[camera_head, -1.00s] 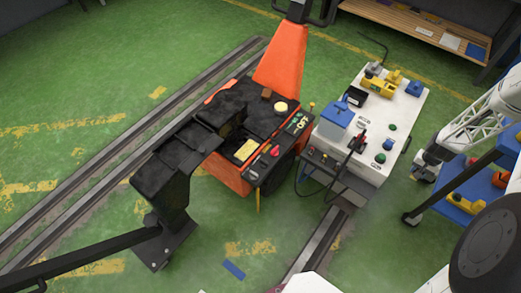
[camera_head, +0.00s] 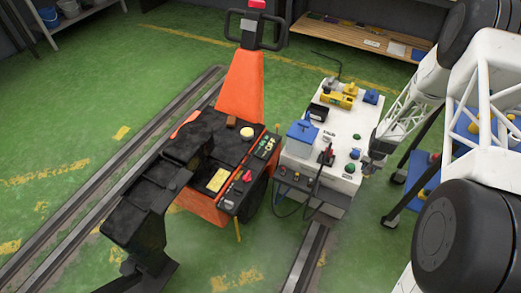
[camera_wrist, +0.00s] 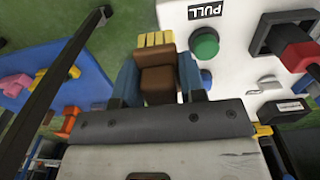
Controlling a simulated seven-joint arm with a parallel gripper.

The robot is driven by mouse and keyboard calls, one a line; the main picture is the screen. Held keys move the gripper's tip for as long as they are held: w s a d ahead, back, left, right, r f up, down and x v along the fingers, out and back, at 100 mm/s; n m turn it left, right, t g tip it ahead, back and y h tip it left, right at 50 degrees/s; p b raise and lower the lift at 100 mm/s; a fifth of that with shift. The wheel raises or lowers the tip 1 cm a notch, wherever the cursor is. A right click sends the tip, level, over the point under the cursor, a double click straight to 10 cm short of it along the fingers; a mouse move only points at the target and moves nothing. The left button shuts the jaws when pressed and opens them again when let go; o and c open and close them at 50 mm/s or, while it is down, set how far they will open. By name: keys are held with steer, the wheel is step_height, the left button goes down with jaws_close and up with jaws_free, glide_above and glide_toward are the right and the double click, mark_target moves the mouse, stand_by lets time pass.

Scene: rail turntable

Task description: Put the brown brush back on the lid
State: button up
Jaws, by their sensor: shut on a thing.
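My gripper (camera_wrist: 160,85) is shut on a brown brush (camera_wrist: 158,82) with yellow bristles, held between two blue fingers in the wrist view. The bristles point away from the wrist. In the head view my gripper (camera_head: 374,156) is at the right side of the white cabinet, and the brush cannot be made out there. The orange and black machine (camera_head: 240,185) stands left of the cabinet with a black top cover (camera_head: 207,128). A small brown block (camera_head: 231,121) lies on that cover. I cannot tell which surface is the lid.
The white cabinet (camera_head: 343,130) carries a blue box (camera_head: 302,131), a yellow part (camera_head: 340,98), buttons and a dark lever with a cable. A green button (camera_wrist: 204,43) is close to the brush in the wrist view. Rails (camera_head: 85,190) cross the green floor at left. A wooden bench (camera_head: 350,35) is behind.

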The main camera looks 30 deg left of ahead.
steer(key=s+a, duration=0.2)
steer(key=a, duration=1.4)
steer(key=s+a+f, duration=0.1)
steer(key=s+a, duration=0.5)
steer(key=a, duration=0.5)
steer(key=s+a+f, duration=0.1)
steer(key=s+a, duration=0.5)
steer(key=a, duration=0.6)
steer(key=s+a+f, duration=0.1)
steer(key=s+a, duration=0.6)
steer(key=a, duration=0.5)
steer(key=shift+a+f, duration=0.1)
steer(key=shift+w, duration=0.1)
steer(key=w+a, duration=0.3)
steer(key=w+a+f, duration=0.1)
steer(key=w+a, duration=0.7)
steer(key=shift+w+a+f, duration=0.1)
steer(key=shift+a+f, duration=0.1)
steer(key=shift+f, duration=0.05)
steer(key=shift+f, duration=0.1)
steer(key=shift+f, duration=1.65)
